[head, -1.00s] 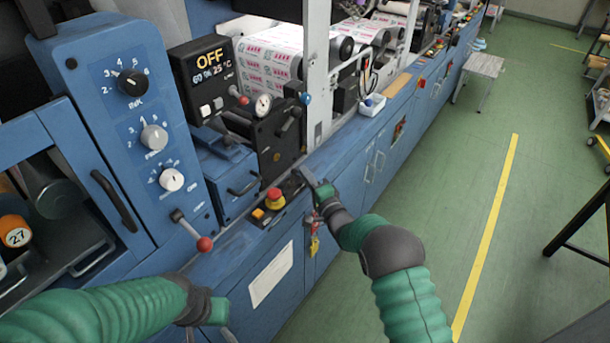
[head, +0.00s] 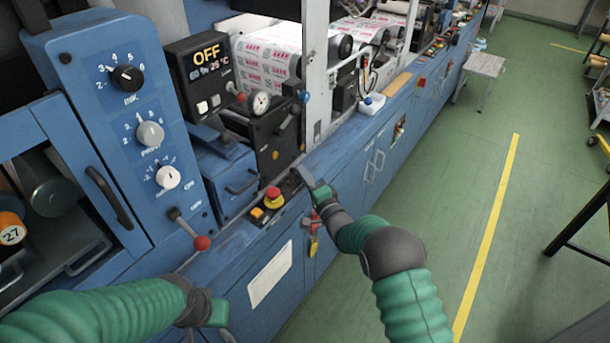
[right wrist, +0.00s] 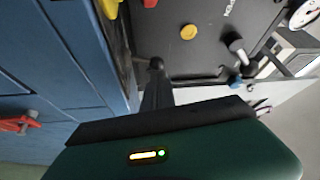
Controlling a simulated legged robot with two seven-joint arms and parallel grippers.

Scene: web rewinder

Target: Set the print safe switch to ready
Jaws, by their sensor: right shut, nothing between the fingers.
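I cannot make out a label for the print safe switch. A small dark lever (head: 294,180) stands on the blue ledge, beside a dark panel (head: 272,148). My right gripper (head: 304,176) is shut and empty, its tip close to this lever. In the right wrist view the fingers (right wrist: 157,90) point at a dark round knob (right wrist: 156,63); whether they touch cannot be told. A red part with a yellow tag (head: 314,244) hangs on the cabinet front below the gripper. My left gripper (head: 210,334) is at the bottom edge, partly cut off.
A red emergency button (head: 273,194) sits on the ledge left of the right gripper. A red-tipped lever (head: 201,242) and three dials, including the ink dial (head: 126,77), are farther left. A display (head: 207,54) reads OFF.

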